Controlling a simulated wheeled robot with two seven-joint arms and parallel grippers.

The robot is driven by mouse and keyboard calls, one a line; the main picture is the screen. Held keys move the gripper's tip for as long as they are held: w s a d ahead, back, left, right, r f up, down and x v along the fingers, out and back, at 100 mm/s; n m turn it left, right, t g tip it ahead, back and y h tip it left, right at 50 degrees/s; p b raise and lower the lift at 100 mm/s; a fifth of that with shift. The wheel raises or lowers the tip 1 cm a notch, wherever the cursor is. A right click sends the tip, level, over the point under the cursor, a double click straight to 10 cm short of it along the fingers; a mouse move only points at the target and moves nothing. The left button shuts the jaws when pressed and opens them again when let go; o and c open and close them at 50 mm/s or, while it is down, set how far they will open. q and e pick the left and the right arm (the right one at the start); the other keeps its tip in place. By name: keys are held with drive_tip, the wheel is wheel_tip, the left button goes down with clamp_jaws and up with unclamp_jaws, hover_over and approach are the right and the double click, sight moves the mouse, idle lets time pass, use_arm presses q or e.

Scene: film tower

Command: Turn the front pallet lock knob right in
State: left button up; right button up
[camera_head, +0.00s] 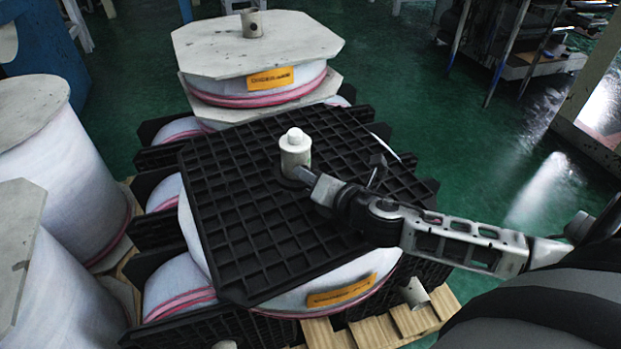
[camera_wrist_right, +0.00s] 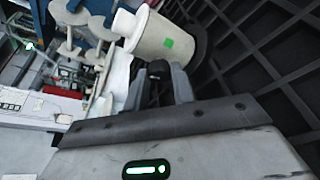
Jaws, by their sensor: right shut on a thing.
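The front pallet lock knob (camera_head: 295,153) is a pale upright cylinder with a narrower white cap, standing on the black grid pallet (camera_head: 225,215). In the right wrist view the knob (camera_wrist_right: 165,36) is pale with a green patch, just beyond my fingertips. My right gripper (camera_head: 308,178) reaches in from the right, low against the knob's near right side. In the right wrist view my right gripper (camera_wrist_right: 158,72) is shut on a dark piece at the knob's foot. The jaws hide most of this piece. My left gripper is not in view.
Behind stands another stack with a pale octagonal board (camera_head: 215,50) and a short post (camera_head: 252,24). Large white film rolls (camera_head: 55,150) stand close at the left. Slatted wood (camera_head: 385,327) shows below the front. Green floor (camera_head: 475,150) is open at the right.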

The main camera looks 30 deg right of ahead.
idle(0.4)
drive_tip(key=o, duration=1)
drive_tip(key=v, duration=1.6)
